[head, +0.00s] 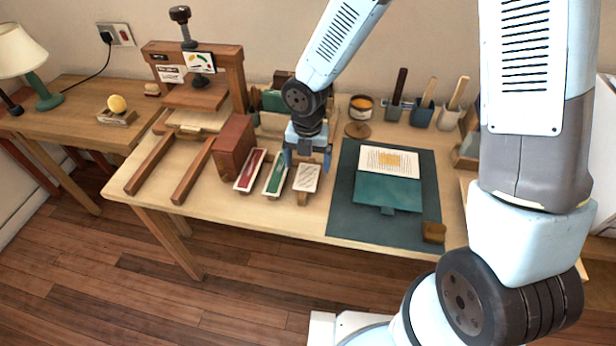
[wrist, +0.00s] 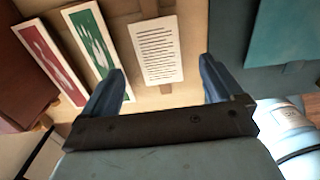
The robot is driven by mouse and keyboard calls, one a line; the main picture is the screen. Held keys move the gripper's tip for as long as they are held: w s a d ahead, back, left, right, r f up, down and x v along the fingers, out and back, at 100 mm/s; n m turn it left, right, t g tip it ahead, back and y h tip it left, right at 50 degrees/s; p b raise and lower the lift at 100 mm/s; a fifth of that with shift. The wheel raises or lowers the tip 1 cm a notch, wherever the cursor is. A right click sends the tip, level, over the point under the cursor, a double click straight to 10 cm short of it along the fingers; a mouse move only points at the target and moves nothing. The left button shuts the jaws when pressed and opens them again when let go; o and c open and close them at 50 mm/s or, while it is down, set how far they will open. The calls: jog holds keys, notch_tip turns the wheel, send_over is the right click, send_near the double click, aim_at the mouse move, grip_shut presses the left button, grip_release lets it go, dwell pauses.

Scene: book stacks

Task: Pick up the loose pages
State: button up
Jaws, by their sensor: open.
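A white sheet of lined pages (head: 306,178) lies on a small wooden rest near the front middle of the table. The lined pages also show in the wrist view (wrist: 155,50), ahead of and between my two fingers. My gripper (head: 307,160) is open and empty, just above and behind these pages in the head view; both blue fingers show in the wrist view (wrist: 162,70). Another printed page with an orange picture (head: 390,162) lies on the teal book cover (head: 388,192) at the right. I cannot tell how many sheets lie in either place.
A red strip (head: 250,170) and a green strip (head: 276,174) in trays lie left of the pages, beside a brown block (head: 234,146). A wooden press (head: 195,75) stands at the back left. Tool cups (head: 422,113) stand behind the dark mat (head: 345,205).

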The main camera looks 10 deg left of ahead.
aim_at(307, 177)
jog(key=shift+a+f, duration=0.1)
jog(key=shift+f, duration=1.75)
jog(key=shift+c, duration=0.2)
jog(key=c, duration=1.1)
